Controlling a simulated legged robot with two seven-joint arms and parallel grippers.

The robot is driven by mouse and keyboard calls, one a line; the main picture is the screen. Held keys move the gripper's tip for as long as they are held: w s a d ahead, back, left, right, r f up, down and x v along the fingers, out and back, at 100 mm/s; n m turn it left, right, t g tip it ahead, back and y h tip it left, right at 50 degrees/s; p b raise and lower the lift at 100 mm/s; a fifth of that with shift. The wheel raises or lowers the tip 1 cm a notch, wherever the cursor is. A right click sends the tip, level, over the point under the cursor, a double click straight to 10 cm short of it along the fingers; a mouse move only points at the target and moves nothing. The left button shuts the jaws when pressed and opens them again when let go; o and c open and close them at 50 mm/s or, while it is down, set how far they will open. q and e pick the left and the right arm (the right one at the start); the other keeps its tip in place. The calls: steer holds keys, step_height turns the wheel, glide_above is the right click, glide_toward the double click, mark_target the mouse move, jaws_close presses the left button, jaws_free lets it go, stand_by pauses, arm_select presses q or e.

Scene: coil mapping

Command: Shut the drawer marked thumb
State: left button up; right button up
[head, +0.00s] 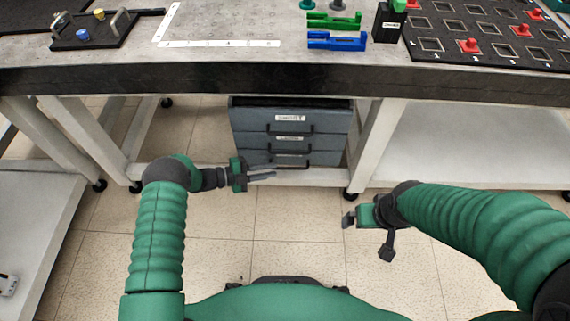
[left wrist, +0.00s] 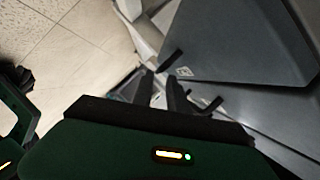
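The labels are too small to read, so I cannot tell which says thumb. My left gripper (head: 275,171) is in front of the cabinet's lower left part, empty, its fingers slightly apart. In the left wrist view its fingers (left wrist: 160,90) are near dark handles and the grey drawer fronts (left wrist: 235,45). My right gripper (head: 367,232) hangs right of the cabinet, apart from it; its finger gap is unclear.
The table's dark front edge (head: 200,79) runs above the cabinet. White table legs (head: 375,145) stand on both sides of it. Blue and green holders (head: 337,41) and a black socket board (head: 490,40) lie on top. The tiled floor in front is clear.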

arm_select(q)
steer(key=p+v, duration=0.2)
steer(key=v, duration=0.7)
steer(key=shift+a+f, duration=0.15)
